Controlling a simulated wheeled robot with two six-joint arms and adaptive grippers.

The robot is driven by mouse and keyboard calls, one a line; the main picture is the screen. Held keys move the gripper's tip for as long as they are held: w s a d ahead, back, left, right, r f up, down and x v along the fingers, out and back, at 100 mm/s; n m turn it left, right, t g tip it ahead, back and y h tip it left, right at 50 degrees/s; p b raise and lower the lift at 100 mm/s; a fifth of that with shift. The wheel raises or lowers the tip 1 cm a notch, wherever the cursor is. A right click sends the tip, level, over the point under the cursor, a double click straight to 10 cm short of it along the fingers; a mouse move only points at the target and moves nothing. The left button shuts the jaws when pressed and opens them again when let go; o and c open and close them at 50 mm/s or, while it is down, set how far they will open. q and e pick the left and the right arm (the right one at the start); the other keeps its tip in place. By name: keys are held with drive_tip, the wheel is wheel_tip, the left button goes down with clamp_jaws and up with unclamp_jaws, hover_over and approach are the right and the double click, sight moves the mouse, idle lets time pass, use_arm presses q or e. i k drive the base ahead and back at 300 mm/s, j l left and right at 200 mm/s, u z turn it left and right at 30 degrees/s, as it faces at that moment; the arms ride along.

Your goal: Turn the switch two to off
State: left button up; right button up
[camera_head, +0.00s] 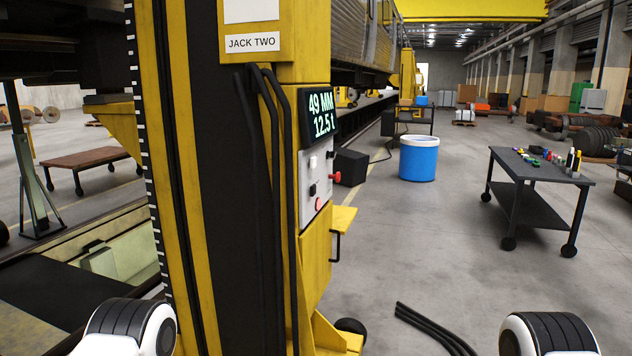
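The yellow jack labelled JACK TWO (252,42) stands close in front of me, left of centre. A grey control panel (304,203) is on its right side, seen at a steep angle. The panel carries small black controls (313,190), a red knob (336,177) and a red button (319,204). I cannot read any label on the panel or tell which way a switch points. Above it a display (321,116) reads 49 MM and 12.5 t. Neither gripper is in view; only rounded white and black parts of my arms show at the bottom left and right.
Black cables (272,180) hang down the jack left of the panel. More black cables (432,330) lie on the floor. A dark tool cart (518,160) stands at the right and a blue bin (418,160) farther back. The floor right of the jack is mostly clear.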

sight(330, 155)
drive_tip(key=i+l+u, duration=0.15)
drive_tip(key=i, duration=0.25)
drive_tip(key=i+l+u, duration=0.15)
drive_tip(key=i, duration=0.25)
drive_tip(key=i+l+u, duration=0.15)
drive_tip(key=i, duration=0.25)
